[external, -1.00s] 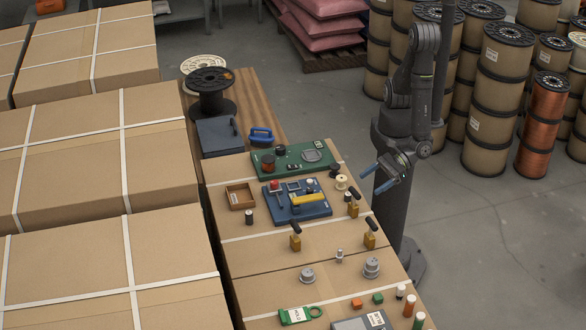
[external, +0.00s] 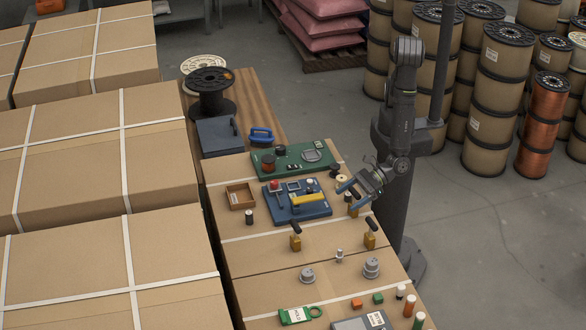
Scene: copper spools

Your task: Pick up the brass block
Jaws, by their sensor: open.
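Three small brass-coloured blocks with black handles stand on the cardboard-topped surface. One brass block (external: 295,244) is left of centre and another brass block (external: 370,241) is near the right edge. A third brass block (external: 353,211) is farther back, partly hidden by my gripper (external: 348,194).
A blue board (external: 322,212) with a yellow handle lies just left of my gripper, with a green board (external: 285,168) behind it. Grey stepped weights (external: 371,268) and small coloured pieces stand in front. A wooden tray (external: 240,196) is at the left.

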